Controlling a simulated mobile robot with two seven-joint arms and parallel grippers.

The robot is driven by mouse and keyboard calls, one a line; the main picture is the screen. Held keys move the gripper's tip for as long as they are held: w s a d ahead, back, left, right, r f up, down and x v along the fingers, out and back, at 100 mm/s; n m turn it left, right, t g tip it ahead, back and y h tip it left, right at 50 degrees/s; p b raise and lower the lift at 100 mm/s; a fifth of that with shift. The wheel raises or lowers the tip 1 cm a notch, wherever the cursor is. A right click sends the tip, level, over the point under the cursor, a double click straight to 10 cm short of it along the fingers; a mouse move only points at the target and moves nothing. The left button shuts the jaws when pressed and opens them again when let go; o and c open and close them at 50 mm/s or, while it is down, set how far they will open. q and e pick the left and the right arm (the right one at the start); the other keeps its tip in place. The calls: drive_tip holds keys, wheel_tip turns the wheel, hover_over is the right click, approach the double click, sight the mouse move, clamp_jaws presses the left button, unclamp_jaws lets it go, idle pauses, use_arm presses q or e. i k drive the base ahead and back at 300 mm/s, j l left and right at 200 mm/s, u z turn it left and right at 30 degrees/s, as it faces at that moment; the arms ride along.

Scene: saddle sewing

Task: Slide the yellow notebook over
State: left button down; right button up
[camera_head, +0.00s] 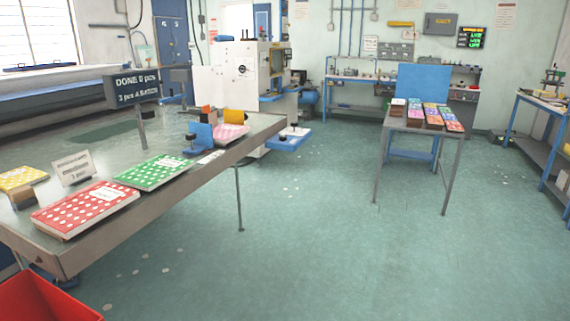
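A yellow notebook (17,179) with pale dots lies flat on the grey metal table (190,187) at the far left, partly cut off by the picture edge. A small brown block (24,197) stands in front of it and a white sign card (74,168) stands to its right. A green dotted notebook (155,172) and a red dotted notebook (86,208) lie near the table's front edge. Neither of my grippers is in view.
A sign (132,87) on a post, a blue holder (201,137) and a pink notebook (231,133) stand farther along the table. A red bin (45,300) is below at lower left. A small table (421,129) with stacked coloured items stands at right.

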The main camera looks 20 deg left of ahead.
sight(25, 175)
drive_tip(key=i+l+u, duration=0.1)
drive_tip(key=i+u, duration=0.3)
drive_tip(key=i+l+u, duration=0.25)
drive_tip(key=u, duration=0.15)
drive_tip(key=i+l+u, duration=0.55)
drive_tip(key=l+u, duration=0.15)
drive_tip(key=u, duration=0.15)
drive_tip(key=i+l+u, duration=0.15)
drive_tip(key=l+u, duration=0.25)
